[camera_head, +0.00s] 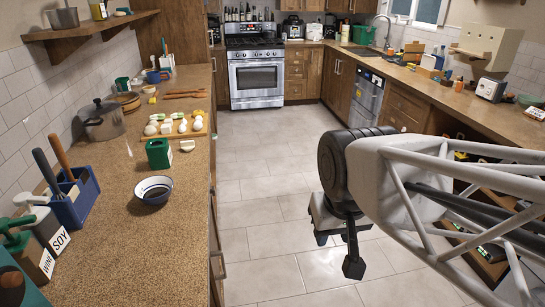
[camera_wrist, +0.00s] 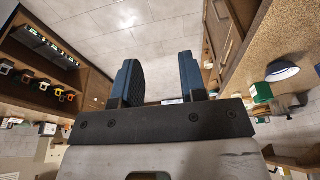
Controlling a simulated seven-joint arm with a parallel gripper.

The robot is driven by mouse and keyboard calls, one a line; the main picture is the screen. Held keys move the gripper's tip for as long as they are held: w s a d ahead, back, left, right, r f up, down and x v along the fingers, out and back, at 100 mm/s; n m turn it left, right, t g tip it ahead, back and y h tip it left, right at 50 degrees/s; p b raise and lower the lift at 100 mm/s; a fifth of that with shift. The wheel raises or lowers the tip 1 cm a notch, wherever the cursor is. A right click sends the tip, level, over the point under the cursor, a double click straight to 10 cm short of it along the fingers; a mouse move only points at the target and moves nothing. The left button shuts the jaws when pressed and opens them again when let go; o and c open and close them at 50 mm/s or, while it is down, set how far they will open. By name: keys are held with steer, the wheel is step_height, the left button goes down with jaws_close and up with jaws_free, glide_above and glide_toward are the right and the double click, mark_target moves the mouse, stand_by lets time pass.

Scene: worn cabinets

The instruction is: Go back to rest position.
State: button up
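My gripper (camera_head: 322,236) hangs over the tiled floor of the aisle, apart from both counters, in the head view. My pale arm reaches in from the right and partly hides it. In the wrist view my gripper (camera_wrist: 158,78) shows two blue ridged fingers set well apart. Only floor shows between them, and nothing is held.
The left counter (camera_head: 118,245) carries a bowl (camera_head: 154,190), a green box (camera_head: 158,153), a pot (camera_head: 101,120) and a board of food. The right counter (camera_head: 445,97) and open shelves lie near my arm. The aisle floor (camera_head: 275,150) is clear up to the oven (camera_head: 256,78).

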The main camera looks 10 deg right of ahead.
steer(key=shift+s+d+f, duration=0.1)
steer(key=shift+s+f, duration=0.35)
steer(key=shift+s, duration=0.25)
